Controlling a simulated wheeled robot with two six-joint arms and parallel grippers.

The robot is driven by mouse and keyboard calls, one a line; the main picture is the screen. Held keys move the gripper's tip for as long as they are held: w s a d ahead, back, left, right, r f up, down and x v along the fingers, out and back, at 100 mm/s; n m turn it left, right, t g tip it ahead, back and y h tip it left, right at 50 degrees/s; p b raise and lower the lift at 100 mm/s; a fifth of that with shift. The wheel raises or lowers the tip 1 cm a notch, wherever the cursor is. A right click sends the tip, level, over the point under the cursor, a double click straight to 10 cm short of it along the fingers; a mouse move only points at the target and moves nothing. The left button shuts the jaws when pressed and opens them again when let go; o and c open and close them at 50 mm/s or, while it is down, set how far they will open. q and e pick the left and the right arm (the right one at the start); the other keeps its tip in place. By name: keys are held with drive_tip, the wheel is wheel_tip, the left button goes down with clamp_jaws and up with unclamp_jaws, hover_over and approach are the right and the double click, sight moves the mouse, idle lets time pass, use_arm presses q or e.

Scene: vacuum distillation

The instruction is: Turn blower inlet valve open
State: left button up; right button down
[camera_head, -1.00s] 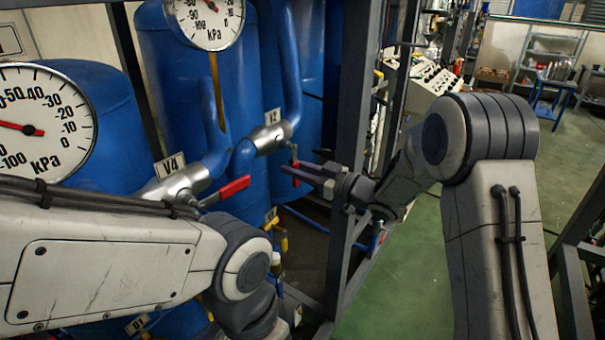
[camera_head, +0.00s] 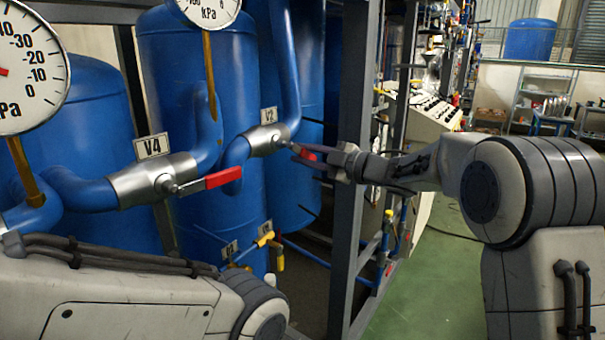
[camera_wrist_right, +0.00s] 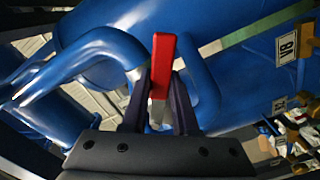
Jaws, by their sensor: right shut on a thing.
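The valve tagged V2 (camera_head: 262,140) is a silver body on a blue pipe, with a red lever handle (camera_head: 308,154) on its right side. My right gripper (camera_head: 312,157) reaches in from the right and is shut on this handle. In the right wrist view the red handle (camera_wrist_right: 163,60) stands between the two dark fingers (camera_wrist_right: 161,102), its end showing beyond them. A second valve, tagged V4 (camera_head: 155,182), is nearer and has its own red handle (camera_head: 210,181) pointing right. My left arm crosses the lower left; its gripper is out of view.
Blue tanks (camera_head: 165,80) and pipes fill the left and middle. A grey frame post (camera_head: 350,200) stands close to my right gripper. Gauges (camera_head: 25,70) hang at the upper left. Yellow-handled small valves (camera_head: 265,239) sit lower down. Green floor (camera_head: 425,280) is open at right.

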drive_tip(key=n+b, duration=0.1)
drive_tip(key=r+n+b, duration=0.1)
drive_tip(key=n, duration=0.1)
drive_tip(key=shift+w+d+r, duration=0.15)
drive_tip(key=shift+w, duration=0.15)
drive_tip(key=shift+r+n+b, duration=0.7)
drive_tip(key=shift+n+b, duration=0.05)
drive_tip(key=shift+n, duration=0.55)
drive_tip(key=c, duration=0.7)
unclamp_jaws()
drive_tip(key=b+v, duration=0.3)
drive_tip(key=v, duration=0.7)
drive_tip(key=shift+s+d, duration=0.15)
drive_tip(key=shift+d, duration=0.1)
